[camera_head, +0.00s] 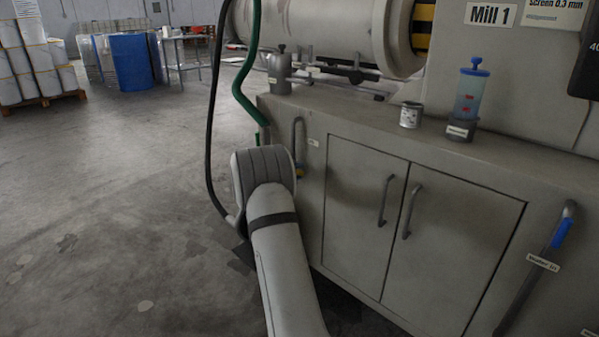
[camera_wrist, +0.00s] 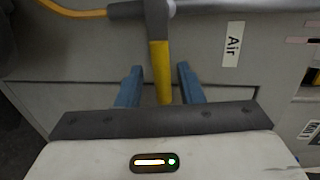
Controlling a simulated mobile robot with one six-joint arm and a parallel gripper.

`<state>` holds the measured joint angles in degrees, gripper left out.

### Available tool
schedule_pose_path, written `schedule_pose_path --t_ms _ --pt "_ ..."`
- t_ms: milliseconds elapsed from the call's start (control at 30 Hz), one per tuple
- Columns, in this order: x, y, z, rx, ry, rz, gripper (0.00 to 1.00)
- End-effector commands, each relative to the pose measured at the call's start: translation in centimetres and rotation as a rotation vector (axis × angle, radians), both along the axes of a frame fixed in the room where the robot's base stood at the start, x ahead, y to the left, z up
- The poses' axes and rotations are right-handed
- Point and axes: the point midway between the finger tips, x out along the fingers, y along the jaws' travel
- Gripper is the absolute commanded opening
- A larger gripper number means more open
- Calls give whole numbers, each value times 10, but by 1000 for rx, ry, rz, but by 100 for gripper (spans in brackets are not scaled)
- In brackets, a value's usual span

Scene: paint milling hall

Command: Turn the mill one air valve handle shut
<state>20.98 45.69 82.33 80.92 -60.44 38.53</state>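In the wrist view, the air valve handle (camera_wrist: 160,70) is a yellow-sleeved lever running down from a grey valve body (camera_wrist: 157,14). A white label (camera_wrist: 232,45) reading "Air" is on the panel to its right. My gripper (camera_wrist: 159,72) is open, its two blue fingers on either side of the yellow lever with a visible gap on both sides. The lever's lower end reaches down between the fingers toward the palm.
The Mill 1 cabinet (camera_head: 365,205) has two doors with bar handles. A blue-handled lever (camera_head: 562,232) is at right. A green hose (camera_head: 245,95) and a black hose (camera_head: 211,110) hang near my arm. A can (camera_head: 410,115) stands on top.

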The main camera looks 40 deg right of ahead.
Motion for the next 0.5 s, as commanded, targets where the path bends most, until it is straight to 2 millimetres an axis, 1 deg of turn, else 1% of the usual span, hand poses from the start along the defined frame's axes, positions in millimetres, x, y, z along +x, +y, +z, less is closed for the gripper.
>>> schedule_pose_path --t_ms 33,300,400,500 --pt "0 7 4 0 0 3 34" --pt "-6 51 14 1 1 2 34" --pt "-7 63 15 0 1 0 34" --pt "-9 69 15 0 1 -1 34"
